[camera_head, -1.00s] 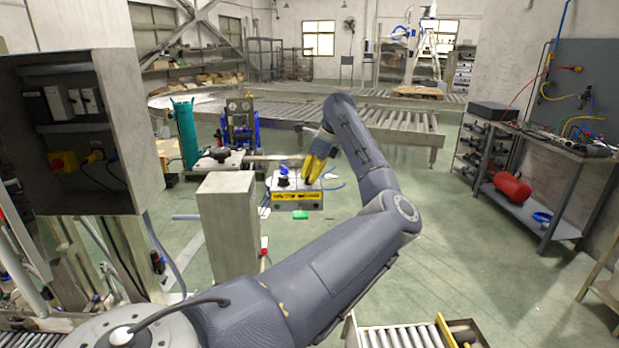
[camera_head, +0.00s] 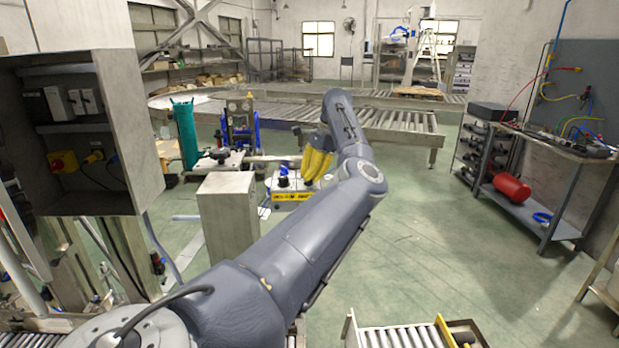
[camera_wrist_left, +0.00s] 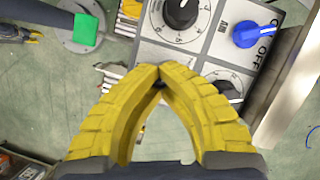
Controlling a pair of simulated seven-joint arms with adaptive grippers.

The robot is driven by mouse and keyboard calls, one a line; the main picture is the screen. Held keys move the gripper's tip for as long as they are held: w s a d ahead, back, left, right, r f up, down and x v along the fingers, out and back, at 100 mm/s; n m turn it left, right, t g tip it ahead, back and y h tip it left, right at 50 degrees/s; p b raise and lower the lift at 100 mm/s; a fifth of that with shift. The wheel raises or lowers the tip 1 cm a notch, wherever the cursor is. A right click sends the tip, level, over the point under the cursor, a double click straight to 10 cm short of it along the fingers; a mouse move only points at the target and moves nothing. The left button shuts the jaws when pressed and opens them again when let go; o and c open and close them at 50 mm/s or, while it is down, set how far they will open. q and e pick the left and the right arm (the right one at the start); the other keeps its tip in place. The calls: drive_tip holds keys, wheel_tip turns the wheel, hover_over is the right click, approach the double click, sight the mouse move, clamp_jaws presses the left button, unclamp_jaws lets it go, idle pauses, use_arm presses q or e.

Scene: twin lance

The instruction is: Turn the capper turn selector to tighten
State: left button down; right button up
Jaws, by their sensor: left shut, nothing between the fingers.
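The capper's control box (camera_head: 297,194) stands beyond the grey pedestal. A blue knob (camera_head: 283,171) rises from it. In the left wrist view, a light panel (camera_wrist_left: 215,48) carries this blue knob (camera_wrist_left: 256,34), with OFF lettering beside it, and two black dials, one at the top (camera_wrist_left: 181,12) and one partly hidden (camera_wrist_left: 226,87). I cannot tell which is the turn selector. My left gripper (camera_head: 309,181) is over the box in the head view. Its yellow fingertips (camera_wrist_left: 160,80) are together and empty in the wrist view, apart from the blue knob. My right gripper is out of view.
A grey pedestal (camera_head: 229,215) stands left of the box, close to my left forearm. An open electrical cabinet (camera_head: 140,125) is at the left. A roller conveyor (camera_head: 400,130) runs behind. Open floor (camera_head: 440,220) lies to the right.

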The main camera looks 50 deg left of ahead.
use_arm(q)
drive_tip(key=shift+w+n+h, duration=0.1)
drive_tip(key=shift+n+h, duration=0.2)
drive_tip(key=shift+n, duration=0.3)
idle(0.3)
drive_tip(key=c, duration=1.1)
unclamp_jaws()
drive_tip(key=shift+w+d+f, duration=0.1)
drive_tip(key=shift+o, duration=0.9)
wheel_tip(320, 180, up, 10)
